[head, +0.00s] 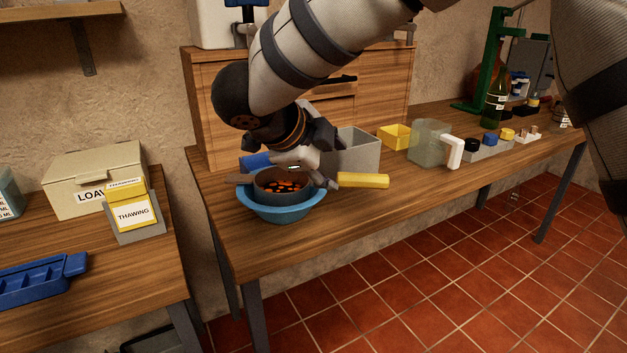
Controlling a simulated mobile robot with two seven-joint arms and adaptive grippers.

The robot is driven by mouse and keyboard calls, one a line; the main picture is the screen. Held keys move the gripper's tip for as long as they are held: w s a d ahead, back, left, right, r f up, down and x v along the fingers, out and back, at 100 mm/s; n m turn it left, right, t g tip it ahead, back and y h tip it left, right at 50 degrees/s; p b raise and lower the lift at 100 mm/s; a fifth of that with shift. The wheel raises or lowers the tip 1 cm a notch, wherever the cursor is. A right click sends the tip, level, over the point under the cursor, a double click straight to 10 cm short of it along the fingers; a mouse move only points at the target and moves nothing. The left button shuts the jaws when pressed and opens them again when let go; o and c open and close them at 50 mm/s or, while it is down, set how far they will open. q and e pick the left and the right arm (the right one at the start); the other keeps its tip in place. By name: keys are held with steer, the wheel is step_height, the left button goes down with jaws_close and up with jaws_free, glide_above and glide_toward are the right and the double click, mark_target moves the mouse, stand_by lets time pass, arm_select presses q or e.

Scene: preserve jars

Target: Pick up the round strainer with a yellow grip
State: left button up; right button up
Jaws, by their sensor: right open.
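The round strainer (262,188) has a dark round basket holding orange-red and black bits. It sits in the mouth of a blue bowl (278,213) near the left end of the wooden table. Its yellow grip (363,180) appears to stick out to the right past the bowl's rim. My right gripper (316,168) is open, pointing down just above the basket's right and back side. It hides part of the basket and where the grip joins. I cannot tell whether its fingers touch anything. My left gripper is not in view.
A blue grip (256,160) shows behind the bowl. A grey bin (357,155), a yellow box (394,136) and a clear jug with a white handle (430,142) stand to the right. A wooden cabinet (205,110) rises behind. The table's front strip (400,205) is clear.

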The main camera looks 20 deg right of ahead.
mark_target(345, 178)
steer(key=x, duration=1.1)
steer(key=shift+w+f, duration=0.3)
steer(key=shift+r, duration=0.1)
jaws_close()
